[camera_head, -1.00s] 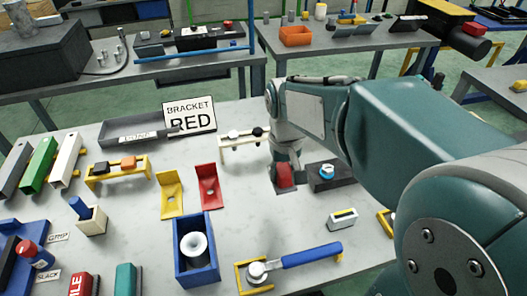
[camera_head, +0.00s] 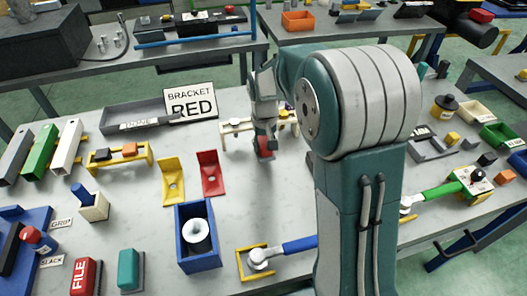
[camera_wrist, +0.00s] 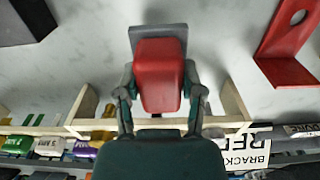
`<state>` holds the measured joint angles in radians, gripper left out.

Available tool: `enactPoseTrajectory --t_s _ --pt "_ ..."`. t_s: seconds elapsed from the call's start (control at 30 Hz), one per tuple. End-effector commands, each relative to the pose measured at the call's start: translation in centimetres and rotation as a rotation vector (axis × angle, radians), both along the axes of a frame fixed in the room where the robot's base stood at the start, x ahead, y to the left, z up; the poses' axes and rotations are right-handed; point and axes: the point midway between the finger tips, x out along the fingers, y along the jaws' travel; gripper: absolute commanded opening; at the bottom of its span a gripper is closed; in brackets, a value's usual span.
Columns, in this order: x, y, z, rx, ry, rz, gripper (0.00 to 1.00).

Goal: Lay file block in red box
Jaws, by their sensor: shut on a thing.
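My gripper (camera_head: 262,140) is shut on a red block with a grey plate at one end (camera_wrist: 158,82). Its fingers lie along both sides of the block in the wrist view. In the head view, the held block (camera_head: 265,148) is small and partly hidden by the gripper, near the cream rack (camera_head: 232,128). Another red block, lettered FILE (camera_head: 84,276), lies at the front left of the table. I see no clearly red box; an orange-red box (camera_head: 298,21) stands on the back table.
A red bracket (camera_head: 211,174) and a yellow bracket (camera_head: 172,182) stand left of my gripper. A blue box (camera_head: 183,249) holds a white spool. The BRACKET RED sign (camera_head: 190,104) stands behind. My arm hides part of the table's right side.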

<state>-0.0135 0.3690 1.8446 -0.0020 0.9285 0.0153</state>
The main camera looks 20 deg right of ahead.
Motion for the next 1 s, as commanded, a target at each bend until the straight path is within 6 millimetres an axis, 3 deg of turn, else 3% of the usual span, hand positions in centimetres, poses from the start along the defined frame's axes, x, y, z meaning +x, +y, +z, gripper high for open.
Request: enactPoseTrajectory --t_s 0.17,0.33,0.67,0.7,0.77,1.0 --pt "0.9 0.1 -1.1 0.0 0.0 0.0 0.0" --pt "0.7 0.1 -3.7 0.0 0.003 0.0 0.0" --pt "0.7 0.1 -4.1 0.0 -0.001 0.0 0.0" --pt "0.7 0.1 -4.1 0.0 0.0 0.0 0.55" --pt "0.7 0.1 -4.1 0.0 -0.001 0.0 0.82" --pt "0.7 0.0 -4.1 0.0 0.0 0.0 0.85"
